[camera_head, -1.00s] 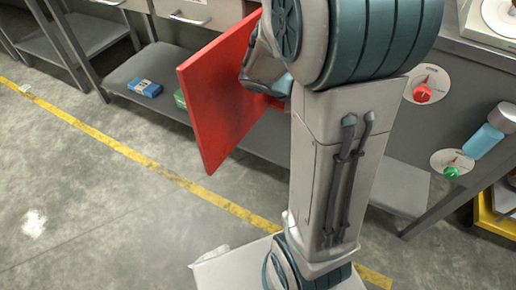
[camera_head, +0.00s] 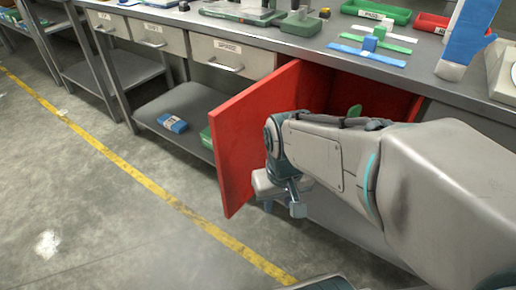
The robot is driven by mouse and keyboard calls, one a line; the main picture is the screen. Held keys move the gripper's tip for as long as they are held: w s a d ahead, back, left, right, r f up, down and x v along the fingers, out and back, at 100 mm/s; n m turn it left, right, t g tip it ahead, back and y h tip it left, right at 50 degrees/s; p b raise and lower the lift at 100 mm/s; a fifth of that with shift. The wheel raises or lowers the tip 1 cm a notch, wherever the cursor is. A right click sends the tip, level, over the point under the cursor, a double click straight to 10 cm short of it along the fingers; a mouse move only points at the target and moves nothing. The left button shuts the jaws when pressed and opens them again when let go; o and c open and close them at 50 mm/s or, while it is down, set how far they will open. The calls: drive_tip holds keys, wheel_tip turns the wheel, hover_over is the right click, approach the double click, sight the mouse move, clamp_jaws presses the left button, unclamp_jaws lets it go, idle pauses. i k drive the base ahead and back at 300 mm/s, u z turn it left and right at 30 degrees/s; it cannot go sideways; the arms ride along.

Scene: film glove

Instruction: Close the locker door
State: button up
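The red locker door (camera_head: 240,150) stands open under the workbench, swung out toward the floor. The red locker (camera_head: 385,97) opens behind it, and my arm covers much of its inside. A green thing (camera_head: 354,111) shows inside it. My gripper (camera_head: 298,208) is at the inner side of the door, near its lower right part. Its fingers are small and partly hidden by my wrist, so I cannot tell whether they are open or touch the door.
The workbench (camera_head: 305,45) above holds green and red trays and tools. Drawers (camera_head: 232,56) are left of the locker. A lower shelf (camera_head: 190,112) carries a blue pack (camera_head: 172,123). The floor (camera_head: 100,200) with its yellow line is clear left of the door.

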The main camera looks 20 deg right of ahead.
sight(236, 126)
drive_tip(key=z, duration=3.4)
drive_tip(key=k, duration=1.55)
drive_tip(key=u, duration=1.75)
